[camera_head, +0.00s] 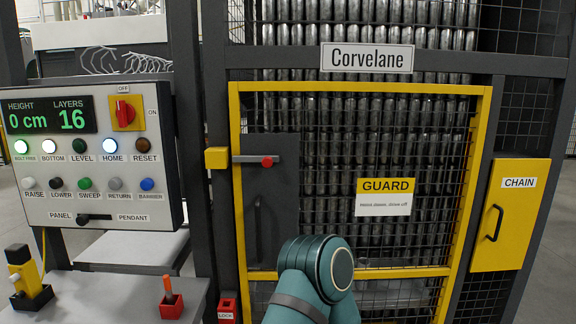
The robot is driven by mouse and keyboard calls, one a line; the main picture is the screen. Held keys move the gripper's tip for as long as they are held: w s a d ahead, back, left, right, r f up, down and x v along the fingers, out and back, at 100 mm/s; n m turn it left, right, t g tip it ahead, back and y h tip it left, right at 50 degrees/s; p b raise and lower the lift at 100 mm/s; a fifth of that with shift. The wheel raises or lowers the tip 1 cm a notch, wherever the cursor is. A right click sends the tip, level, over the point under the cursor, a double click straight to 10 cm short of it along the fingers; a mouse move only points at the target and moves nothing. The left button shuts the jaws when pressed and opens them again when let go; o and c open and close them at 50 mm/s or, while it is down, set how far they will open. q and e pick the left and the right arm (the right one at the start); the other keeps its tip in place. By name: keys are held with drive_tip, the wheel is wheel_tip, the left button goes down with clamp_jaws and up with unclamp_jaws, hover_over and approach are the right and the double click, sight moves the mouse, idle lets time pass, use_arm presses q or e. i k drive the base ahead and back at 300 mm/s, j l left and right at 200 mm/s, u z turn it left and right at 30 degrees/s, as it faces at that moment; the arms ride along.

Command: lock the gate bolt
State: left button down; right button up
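The gate (360,273) has a yellow frame with dark wire mesh and looks closed. Its bolt (245,159) is a grey horizontal bar with a red knob (267,162), on a dark plate at the gate's upper left. A yellow block (216,158) sits on the post just left of the bar. The bar's left end is close to this block; I cannot tell whether it enters it. A dark vertical handle (259,228) is below the bolt. One teal arm of mine rises at the bottom centre, in front of the gate's lower part. Neither gripper shows.
A control panel (88,245) at left has lit lamps, including one labelled BOLT FREE (21,147). A red LOCK box (227,306) is low on the post. A grey shelf (110,296) holds a red holder (170,307) and a yellow-black device (28,280). A yellow CHAIN cabinet (510,240) stands right.

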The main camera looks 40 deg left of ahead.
sight(268, 161)
drive_tip(key=u, duration=1.7)
